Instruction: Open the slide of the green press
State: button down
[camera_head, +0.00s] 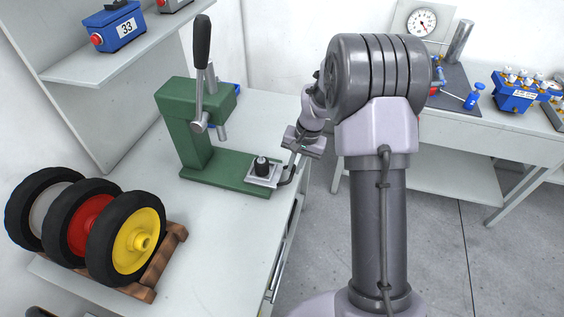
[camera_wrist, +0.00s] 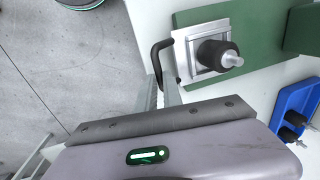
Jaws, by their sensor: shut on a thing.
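The green press (camera_head: 192,125) stands on the left table, with its lever up. Its slide (camera_head: 262,180) is a silver plate at the front end of the green base and carries a black cylinder (camera_head: 262,165) with a metal pin. In the wrist view the slide (camera_wrist: 181,50) has a black bow handle (camera_wrist: 157,58) on its outer side. My gripper (camera_head: 290,174) reaches down beside the front end of the base. Its fingers (camera_wrist: 163,93) are shut on the handle, seen at its lower end. The fingertips partly hide the grip.
Three wheels on a wooden rack (camera_head: 172,250) stand at the front left of the table. A blue tray with black parts (camera_wrist: 285,105) lies beside the press in the wrist view. The floor (camera_head: 450,240) right of the table is open. Another bench (camera_head: 500,145) stands at the back right.

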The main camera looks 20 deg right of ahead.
jog(key=c, duration=1.5)
grip_release()
jog(key=d+r+p, duration=0.1)
jog(key=r, duration=0.4)
jog(key=s+r+p, duration=0.1)
jog(key=r+p, duration=0.1)
jog(key=r, duration=0.4)
jog(key=s+d+r+p, duration=0.1)
jog(key=r+p, duration=0.1)
jog(key=r, duration=0.4)
jog(key=shift+d+r, duration=0.1)
jog(key=shift+d, duration=0.25)
jog(key=s+a+r+t+b, duration=0.1)
jog(key=s+a+r+b, duration=0.1)
jog(key=s+a+r, duration=0.25)
jog(key=s+a+n+t+b, duration=0.1)
jog(key=s+a, duration=0.3)
jog(key=s, duration=0.2)
jog(key=s+a+n+t+b, duration=0.1)
jog(key=s+a+b, duration=0.1)
jog(key=s+a, duration=0.2)
jog(key=s+a+t+b, duration=0.1)
jog(key=s+a, duration=0.3)
jog(key=s, duration=0.6)
jog(key=shift+s+a+f+n+t, duration=0.15)
jog(key=shift+s+n+t, duration=0.15)
jog(key=shift+n, duration=0.1)
